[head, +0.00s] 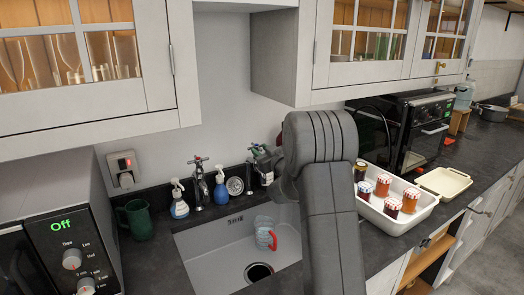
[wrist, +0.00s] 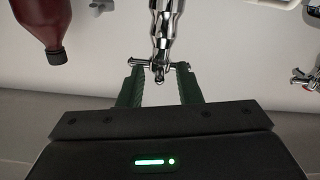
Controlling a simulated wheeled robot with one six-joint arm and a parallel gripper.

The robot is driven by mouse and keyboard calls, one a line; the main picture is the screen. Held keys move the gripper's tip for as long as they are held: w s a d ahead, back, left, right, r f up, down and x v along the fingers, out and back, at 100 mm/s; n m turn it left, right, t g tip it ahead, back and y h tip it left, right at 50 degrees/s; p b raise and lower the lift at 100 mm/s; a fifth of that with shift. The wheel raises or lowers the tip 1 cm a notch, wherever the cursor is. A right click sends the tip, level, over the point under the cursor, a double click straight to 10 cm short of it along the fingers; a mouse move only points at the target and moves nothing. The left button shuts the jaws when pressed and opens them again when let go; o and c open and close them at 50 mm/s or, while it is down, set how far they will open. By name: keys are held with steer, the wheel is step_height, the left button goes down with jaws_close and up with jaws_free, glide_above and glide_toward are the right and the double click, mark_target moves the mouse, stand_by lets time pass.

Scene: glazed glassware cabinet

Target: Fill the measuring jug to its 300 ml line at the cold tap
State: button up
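The measuring jug (head: 263,222) is clear with a red handle and sits in the sink (head: 215,262), beside the drain. Its fill level and marks cannot be read. One chrome tap (head: 198,185) with red on its handle stands behind the sink at left. A second chrome tap (head: 266,178) stands to the right, partly hidden by my gripper and arm. In the wrist view, my gripper (wrist: 160,75) is open, with its green fingers apart on either side of that tap's cross handle (wrist: 160,66). Whether the fingers touch the handle cannot be told.
A dark red bottle (wrist: 45,25) is close to my gripper. A white tray (head: 400,218) of jars is right of the sink. Wall cabinets (head: 280,55) hang above.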

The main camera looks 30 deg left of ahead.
jaws_close()
steer(key=shift+d+r, duration=0.1)
steer(key=shift+w+r, duration=0.1)
steer(key=shift+w+d+n+g+y+p, duration=0.1)
steer(key=shift+n+g+y+p, duration=0.25)
steer(key=shift+n+g, duration=0.2)
steer(key=shift+g, duration=0.35)
